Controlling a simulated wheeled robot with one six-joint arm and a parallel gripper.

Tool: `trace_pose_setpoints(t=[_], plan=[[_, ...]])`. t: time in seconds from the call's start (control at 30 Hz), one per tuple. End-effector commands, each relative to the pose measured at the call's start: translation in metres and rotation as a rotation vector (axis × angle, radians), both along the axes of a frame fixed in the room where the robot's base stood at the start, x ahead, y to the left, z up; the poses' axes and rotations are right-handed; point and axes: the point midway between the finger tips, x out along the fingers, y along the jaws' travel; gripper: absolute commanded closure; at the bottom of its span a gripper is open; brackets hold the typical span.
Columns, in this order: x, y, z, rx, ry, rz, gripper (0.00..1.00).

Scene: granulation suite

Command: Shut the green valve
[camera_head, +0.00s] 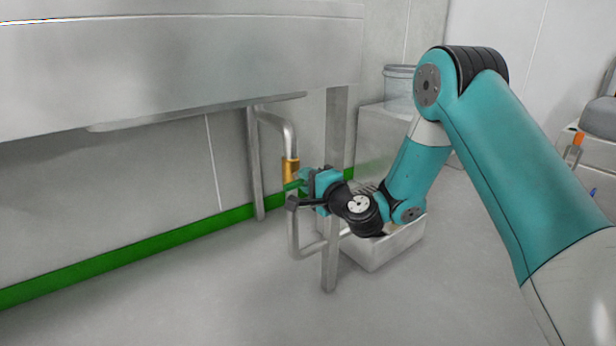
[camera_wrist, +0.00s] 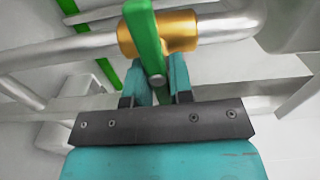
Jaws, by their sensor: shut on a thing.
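The green valve has a brass body (camera_head: 291,170) on a vertical steel pipe under the steel bench in the head view. In the wrist view its brass body (camera_wrist: 178,32) sits on the pipe, and its green lever handle (camera_wrist: 146,35) crosses in front of it. My gripper (camera_wrist: 161,82) is shut on the green handle, with one teal finger on each side near a round bolt. In the head view my gripper (camera_head: 300,187) is at the valve, and its wrist hides part of the pipe.
A steel bench (camera_head: 180,60) overhangs the valve, with a leg (camera_head: 337,130) close to my wrist. A white bin (camera_head: 395,247) stands on the floor behind my wrist. A cabinet (camera_head: 375,135) carries a clear container (camera_head: 399,88). The floor at front left is clear.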

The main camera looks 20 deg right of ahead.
Motion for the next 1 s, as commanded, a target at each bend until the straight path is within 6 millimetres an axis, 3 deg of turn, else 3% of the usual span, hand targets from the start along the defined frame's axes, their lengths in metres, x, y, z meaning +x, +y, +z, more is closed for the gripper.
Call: trace_pose_setpoints(t=[0.67, 0.7, 0.77, 1.0], plan=[[-0.0003, -0.0023, -0.002, 0.051, 0.02, -0.005, 1.0], [-0.0004, -0.0023, -0.002, 0.051, 0.02, -0.005, 0.7], [-0.0003, -0.0021, -0.0019, 0.051, 0.02, -0.005, 0.57], [-0.0001, -0.0012, -0.0014, 0.051, 0.018, -0.002, 0.57]])
